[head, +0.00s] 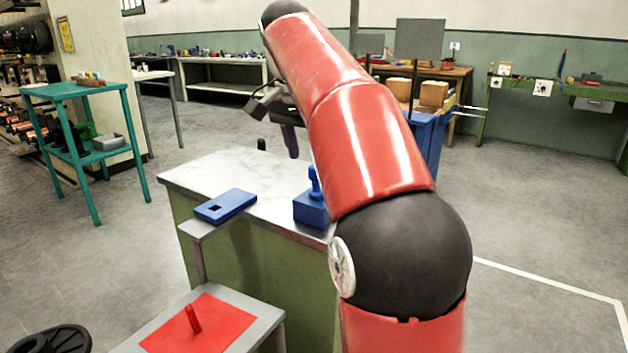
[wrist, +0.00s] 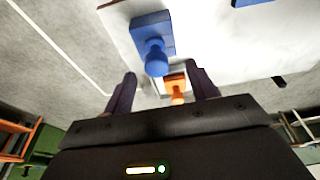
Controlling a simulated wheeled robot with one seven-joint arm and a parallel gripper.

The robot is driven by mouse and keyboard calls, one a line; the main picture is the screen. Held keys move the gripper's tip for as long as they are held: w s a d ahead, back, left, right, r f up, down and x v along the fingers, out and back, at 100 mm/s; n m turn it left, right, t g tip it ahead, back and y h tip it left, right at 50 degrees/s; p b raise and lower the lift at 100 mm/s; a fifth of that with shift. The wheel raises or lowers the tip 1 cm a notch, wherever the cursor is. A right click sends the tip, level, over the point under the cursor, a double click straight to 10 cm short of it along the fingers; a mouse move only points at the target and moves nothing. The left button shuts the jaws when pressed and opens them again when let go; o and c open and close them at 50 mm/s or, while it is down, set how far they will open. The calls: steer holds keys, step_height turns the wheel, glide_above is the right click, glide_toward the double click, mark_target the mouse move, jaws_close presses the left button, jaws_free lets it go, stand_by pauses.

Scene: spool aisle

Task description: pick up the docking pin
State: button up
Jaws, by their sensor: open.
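My gripper (wrist: 162,80) is open, its two dark fingers apart with nothing held between them. In the wrist view an orange block with a knobbed post (wrist: 177,90) shows between the fingers, on a pale surface. A blue block with a rounded knob post (wrist: 155,55) stands just beyond the fingertips; it also shows in the head view (head: 312,208) on the counter. A red upright pin (head: 193,319) stands on a red mat at the lower left. I cannot tell which of these is the docking pin. The orange one is hidden behind my arm in the head view.
A lower grey stand (head: 262,302) holds the red mat (head: 225,323). A teal shelf (head: 85,90) stands left.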

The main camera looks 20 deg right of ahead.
mark_target(317, 192)
steer(key=x, duration=0.2)
steer(key=b+x, duration=0.1)
steer(key=x, duration=0.2)
steer(key=b+x, duration=0.1)
steer(key=x, duration=0.1)
steer(key=shift+s+d+f, duration=0.1)
steer(key=shift+s+d, duration=0.05)
steer(key=shift+d, duration=0.2)
steer(key=c, duration=1.1)
